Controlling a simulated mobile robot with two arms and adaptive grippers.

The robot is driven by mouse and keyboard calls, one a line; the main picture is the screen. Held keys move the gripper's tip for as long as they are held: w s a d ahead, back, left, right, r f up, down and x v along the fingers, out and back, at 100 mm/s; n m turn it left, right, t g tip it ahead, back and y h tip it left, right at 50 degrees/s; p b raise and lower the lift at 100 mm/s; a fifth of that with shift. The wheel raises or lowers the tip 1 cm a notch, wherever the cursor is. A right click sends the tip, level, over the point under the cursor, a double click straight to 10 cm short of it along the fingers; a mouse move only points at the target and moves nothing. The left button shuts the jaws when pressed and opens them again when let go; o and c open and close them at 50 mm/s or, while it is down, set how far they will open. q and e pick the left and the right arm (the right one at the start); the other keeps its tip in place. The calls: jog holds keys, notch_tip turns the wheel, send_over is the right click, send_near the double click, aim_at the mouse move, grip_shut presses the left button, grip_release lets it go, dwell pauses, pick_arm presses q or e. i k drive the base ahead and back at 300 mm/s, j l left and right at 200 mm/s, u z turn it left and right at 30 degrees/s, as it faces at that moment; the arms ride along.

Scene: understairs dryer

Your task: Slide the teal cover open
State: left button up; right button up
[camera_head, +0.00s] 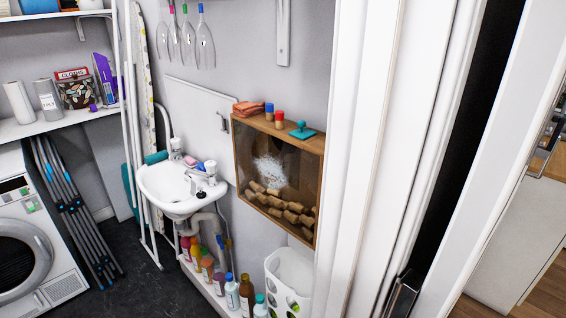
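The teal cover (302,132) is a small flat plate with an upright knob. It lies on top of a wooden box (318,145) on the wall, near the box's right end. The box has a clear front panel (298,173). Behind the panel are several cork-like brown pieces (285,208) and a whitish patch (269,168). Whether there is an opening under the cover is hidden. Neither of my grippers can be made out in the head view.
A white sink (165,190) is left of the box. A white door frame (375,150) stands close on the right. A white basket (287,283) is below.

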aim_at(302, 133)
jog(key=i+j+z, duration=0.1)
jog(key=z, duration=0.6)
jog(key=i+j+z, duration=0.1)
jog(key=j+z, duration=0.35)
jog(key=j, duration=0.6)
jog(key=k+j+z, duration=0.1)
jog(key=j+z, duration=0.3)
jog(key=j, duration=0.6)
